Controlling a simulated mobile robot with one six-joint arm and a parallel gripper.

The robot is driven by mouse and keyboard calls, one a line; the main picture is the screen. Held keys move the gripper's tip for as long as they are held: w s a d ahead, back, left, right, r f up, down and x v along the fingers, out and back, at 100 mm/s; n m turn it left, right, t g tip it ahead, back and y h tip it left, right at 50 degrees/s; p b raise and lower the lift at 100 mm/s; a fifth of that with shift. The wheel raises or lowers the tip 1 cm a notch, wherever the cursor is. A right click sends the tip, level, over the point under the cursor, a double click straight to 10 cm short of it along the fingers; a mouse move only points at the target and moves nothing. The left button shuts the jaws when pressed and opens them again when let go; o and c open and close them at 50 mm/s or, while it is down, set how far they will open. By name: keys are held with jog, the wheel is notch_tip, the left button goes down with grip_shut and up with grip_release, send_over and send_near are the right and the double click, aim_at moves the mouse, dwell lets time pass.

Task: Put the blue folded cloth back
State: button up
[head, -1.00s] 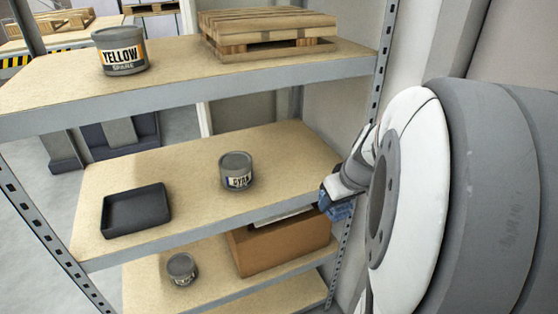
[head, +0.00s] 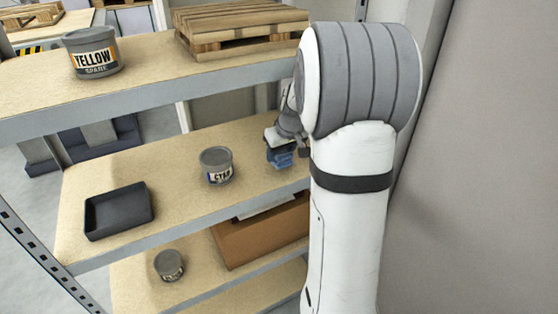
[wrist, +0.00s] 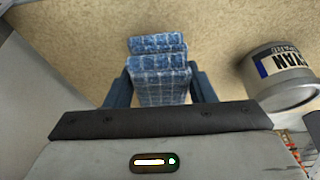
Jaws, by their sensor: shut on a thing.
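The blue folded cloth (wrist: 158,65) is between the two fingers of my gripper (wrist: 158,88) in the wrist view. It has a pale check pattern and shows several stacked folds. In the head view the cloth (head: 281,159) hangs at the end of my gripper (head: 279,148), at the right end of the middle shelf (head: 130,172). My gripper is shut on it. I cannot tell whether the cloth touches the shelf board. My arm hides the shelf's right end in the head view.
A CYAN can (head: 217,166) stands left of the cloth; it also shows close by in the wrist view (wrist: 280,80). A dark empty tray (head: 118,211) lies farther left. The upper shelf holds a YELLOW can (head: 92,53) and a small pallet (head: 240,28). A cardboard box (head: 265,232) is below.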

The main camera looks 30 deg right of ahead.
aim_at(281, 160)
notch_tip(281, 160, down, 3)
jog(key=shift+s+f, duration=0.1)
jog(key=shift+f, duration=0.05)
jog(key=o, duration=0.9)
jog(key=v, duration=1.2)
jog(key=s+a+f, duration=0.1)
jog(key=s+a, duration=0.4)
jog(key=s, duration=0.1)
jog(key=s+a+f+g, duration=0.1)
jog(key=s+a, duration=0.5)
jog(key=s, duration=0.1)
jog(key=s+a+f+g, duration=0.1)
jog(key=s+a+f, duration=0.1)
jog(key=s+a, duration=0.4)
jog(key=shift+s+a+f+p, duration=0.15)
jog(key=shift+s+p, duration=0.15)
jog(key=shift+s, duration=0.45)
jog(key=p+v, duration=0.1)
jog(key=v, duration=0.1)
jog(key=p+v, duration=0.2)
jog(key=w+p+v, duration=0.1)
jog(key=p+v, duration=0.1)
